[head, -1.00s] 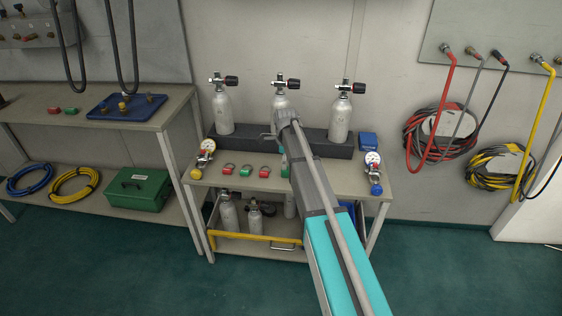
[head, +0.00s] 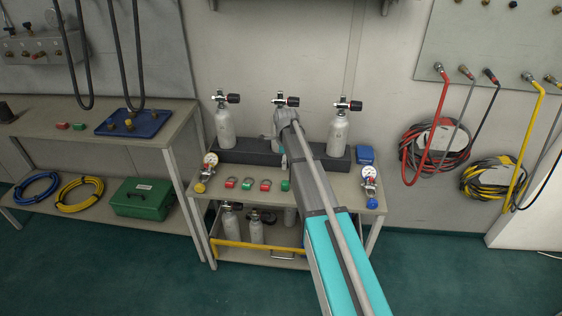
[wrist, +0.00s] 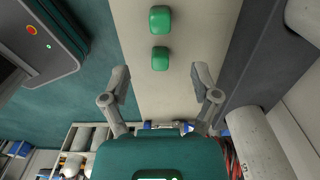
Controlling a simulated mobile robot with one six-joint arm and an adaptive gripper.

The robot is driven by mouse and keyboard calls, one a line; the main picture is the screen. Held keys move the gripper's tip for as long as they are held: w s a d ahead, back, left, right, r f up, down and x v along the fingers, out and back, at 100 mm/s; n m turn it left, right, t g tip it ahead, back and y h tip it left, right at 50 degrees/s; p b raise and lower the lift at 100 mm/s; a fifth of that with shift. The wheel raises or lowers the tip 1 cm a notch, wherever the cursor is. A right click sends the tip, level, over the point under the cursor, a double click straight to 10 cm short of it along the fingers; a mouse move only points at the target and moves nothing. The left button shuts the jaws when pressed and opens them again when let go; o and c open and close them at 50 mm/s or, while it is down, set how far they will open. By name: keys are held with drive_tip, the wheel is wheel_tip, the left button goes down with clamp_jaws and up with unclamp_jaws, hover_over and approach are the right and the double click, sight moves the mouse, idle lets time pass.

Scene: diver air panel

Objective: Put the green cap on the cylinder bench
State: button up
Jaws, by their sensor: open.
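The cylinder bench (head: 335,188) stands ahead against the wall, with a dark rack (head: 245,156) holding upright grey cylinders at its back. A green cap (head: 285,184) sits on it just left of my arm. The wrist view shows two green caps on a pale bench surface, one farther (wrist: 160,19) and one nearer (wrist: 160,58). My gripper (wrist: 161,88) is open and empty, its fingers spread short of the nearer cap. In the head view my arm hides the fingers and part of the bench. Another green cap (head: 79,127) lies on the left bench.
Small red and green pieces (head: 248,183) lie left of my arm. Gauges stand at the left (head: 207,172) and right (head: 370,185) bench ends. The left bench (head: 60,105) carries a blue tray (head: 131,115) and a red cap (head: 62,126). Hoses (head: 440,140) hang at right.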

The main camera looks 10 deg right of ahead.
drive_tip(key=shift+r, duration=0.15)
idle(0.6)
drive_tip(key=shift+s, duration=0.1)
drive_tip(key=s+a+n, duration=0.1)
drive_tip(key=s+n, duration=2)
drive_tip(key=s, duration=0.8)
drive_tip(key=shift+s+a+n, duration=0.15)
drive_tip(key=shift+a+n, duration=0.05)
drive_tip(key=shift+n, duration=0.1)
